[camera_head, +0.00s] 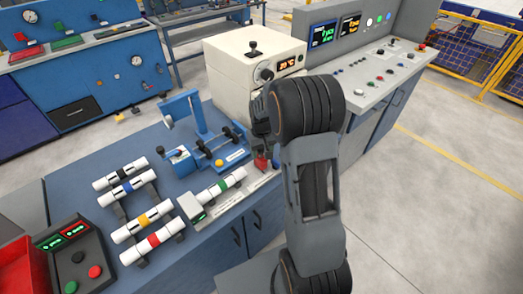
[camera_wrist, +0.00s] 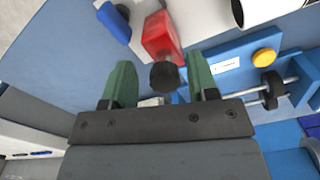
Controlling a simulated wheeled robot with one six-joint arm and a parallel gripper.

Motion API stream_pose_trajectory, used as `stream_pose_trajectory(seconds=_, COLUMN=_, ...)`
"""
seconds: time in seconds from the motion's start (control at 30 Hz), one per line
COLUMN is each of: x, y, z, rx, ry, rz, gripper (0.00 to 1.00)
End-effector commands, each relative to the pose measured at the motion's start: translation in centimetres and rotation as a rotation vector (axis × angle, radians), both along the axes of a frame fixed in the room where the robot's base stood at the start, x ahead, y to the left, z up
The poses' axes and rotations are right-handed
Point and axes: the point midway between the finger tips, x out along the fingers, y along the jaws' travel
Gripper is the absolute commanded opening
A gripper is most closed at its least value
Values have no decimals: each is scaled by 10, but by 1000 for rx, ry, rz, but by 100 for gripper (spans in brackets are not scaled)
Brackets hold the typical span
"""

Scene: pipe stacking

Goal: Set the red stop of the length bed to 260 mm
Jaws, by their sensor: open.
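The red stop (camera_head: 261,162) stands at the far right end of the length bed (camera_head: 263,181), small and partly hidden by my arm in the head view. In the wrist view the red stop (camera_wrist: 161,32) is a red block with a black knob (camera_wrist: 165,76) facing me. My gripper (camera_wrist: 161,70) is open, with one green finger on each side of the knob and a visible gap to both. Whether the fingertips reach past the knob is hard to tell. A white pipe with a green band (camera_head: 222,188) lies on the bed. The scale marks are too small to read.
A blue bench fixture (camera_head: 205,135) with a yellow button stands close behind the bed; its button (camera_wrist: 264,58) shows at right in the wrist view. Several banded pipes (camera_head: 153,241) lie on a rack at left. A cream oven-like box (camera_head: 240,60) stands behind my gripper.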

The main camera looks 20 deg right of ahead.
Motion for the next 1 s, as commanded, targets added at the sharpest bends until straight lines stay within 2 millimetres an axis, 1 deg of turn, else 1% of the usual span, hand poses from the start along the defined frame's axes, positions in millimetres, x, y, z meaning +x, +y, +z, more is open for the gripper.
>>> stream_pose_trajectory(seconds=0.17, x=0, y=0, z=4, rx=0, ry=0, rz=0, gripper=54)
stream_pose_trajectory(seconds=0.27, x=1, y=0, z=15, rx=0, ry=-3, rz=0, gripper=54)
stream_pose_trajectory(seconds=0.7, x=0, y=0, z=101, rx=0, ry=-3, rz=0, gripper=54)
stream_pose_trajectory(seconds=0.83, x=0, y=0, z=119, rx=0, ry=-2, rz=0, gripper=54)
stream_pose_trajectory(seconds=1.0, x=0, y=0, z=133, rx=0, ry=-1, rz=0, gripper=54)
